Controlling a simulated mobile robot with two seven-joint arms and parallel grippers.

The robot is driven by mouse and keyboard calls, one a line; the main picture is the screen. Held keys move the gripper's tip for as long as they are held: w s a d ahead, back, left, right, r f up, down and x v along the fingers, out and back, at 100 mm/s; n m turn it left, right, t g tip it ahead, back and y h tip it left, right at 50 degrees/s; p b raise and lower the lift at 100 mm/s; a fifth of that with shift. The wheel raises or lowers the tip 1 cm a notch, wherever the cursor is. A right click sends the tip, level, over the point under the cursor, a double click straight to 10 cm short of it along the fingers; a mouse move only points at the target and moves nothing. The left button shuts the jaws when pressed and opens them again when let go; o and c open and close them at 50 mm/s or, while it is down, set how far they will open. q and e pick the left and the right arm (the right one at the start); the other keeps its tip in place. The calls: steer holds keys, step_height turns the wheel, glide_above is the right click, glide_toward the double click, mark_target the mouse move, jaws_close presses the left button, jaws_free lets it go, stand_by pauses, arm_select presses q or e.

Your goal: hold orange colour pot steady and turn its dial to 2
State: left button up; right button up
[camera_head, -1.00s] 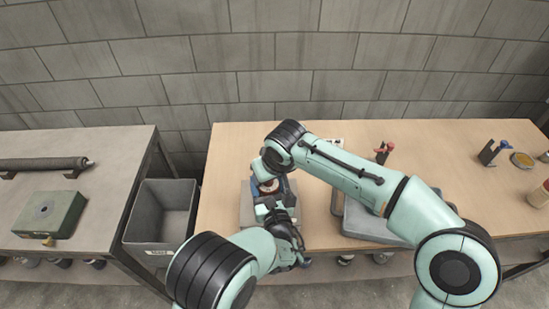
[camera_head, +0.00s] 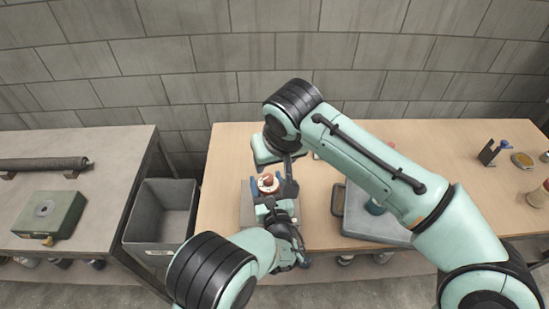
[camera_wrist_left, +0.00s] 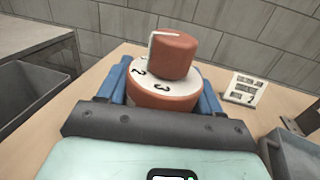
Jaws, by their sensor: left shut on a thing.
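The orange colour pot (camera_head: 268,186) has a white numbered ring and an orange-red dial cap (camera_wrist_left: 172,54) with a white line. In the left wrist view the line runs to the cap's left side and down it. The 2 and 3 face the camera; the exact number under the line is unclear. My left gripper (camera_wrist_left: 163,88) is shut on the pot, blue fingers on both sides; it also shows in the head view (camera_head: 267,182). My right gripper (camera_head: 270,150) is raised just behind and above the pot, apart from the dial. Its fingertips are not clear.
A numbered card (camera_wrist_left: 245,89) stands right of the pot. A grey tray (camera_head: 352,222) lies right, partly under my right arm. A grey bin (camera_head: 160,215) stands between the wooden bench (camera_head: 225,150) and the left table (camera_head: 110,160), which holds a green box (camera_head: 50,215).

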arm_select(q)
steer(key=o, duration=1.2)
steer(key=shift+s, duration=0.15)
